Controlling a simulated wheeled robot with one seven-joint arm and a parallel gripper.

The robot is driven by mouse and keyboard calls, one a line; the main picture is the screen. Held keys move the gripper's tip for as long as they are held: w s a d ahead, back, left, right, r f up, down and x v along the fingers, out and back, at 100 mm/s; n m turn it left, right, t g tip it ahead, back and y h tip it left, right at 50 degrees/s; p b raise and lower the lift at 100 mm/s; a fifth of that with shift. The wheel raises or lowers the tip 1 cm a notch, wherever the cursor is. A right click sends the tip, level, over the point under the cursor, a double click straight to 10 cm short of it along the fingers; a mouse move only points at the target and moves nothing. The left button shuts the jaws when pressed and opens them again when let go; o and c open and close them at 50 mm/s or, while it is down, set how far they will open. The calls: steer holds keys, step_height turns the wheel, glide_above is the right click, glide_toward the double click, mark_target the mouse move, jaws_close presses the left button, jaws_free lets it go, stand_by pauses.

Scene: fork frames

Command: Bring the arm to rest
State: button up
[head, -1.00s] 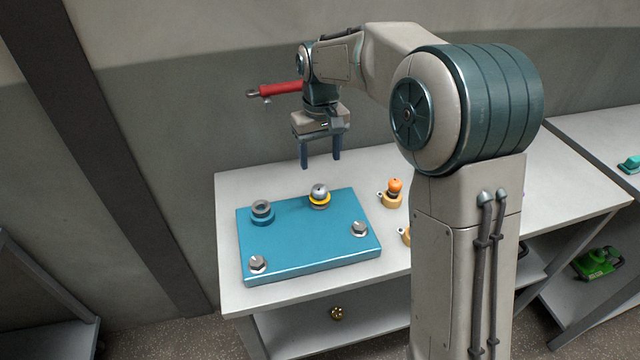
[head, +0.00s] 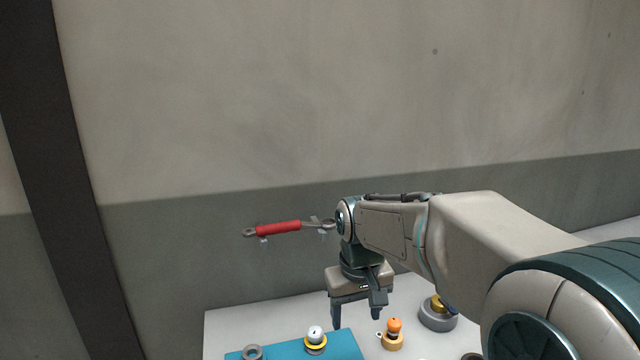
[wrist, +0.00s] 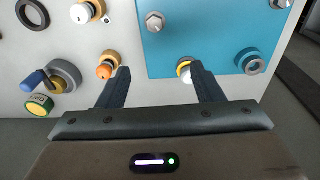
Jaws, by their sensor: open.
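My gripper (head: 356,314) hangs from my arm above the table, fingers pointing down. Its two fingers are apart with nothing between them. In the wrist view my gripper (wrist: 160,80) shows its open fingers over the table; one finger tip overlaps the view of the white-topped knob with a yellow ring (wrist: 184,70). The arm reaches in from the right in the head view, bent at the elbow.
Below are a blue plate (head: 285,354) with a grey ring (head: 252,352), an orange-topped piece (head: 394,327) and a grey round base (head: 438,317). A red-handled wrench (head: 278,228) hangs on the wall behind, its right end close to my wrist.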

steer(key=s+d+f+m+t, duration=0.1)
steer(key=s+d, duration=0.3)
steer(key=s, duration=0.4)
steer(key=s+d+f+m, duration=0.2)
steer(key=s+d, duration=0.2)
steer(key=s, duration=0.5)
steer(key=shift+d+t, duration=0.15)
steer(key=shift+t, duration=0.25)
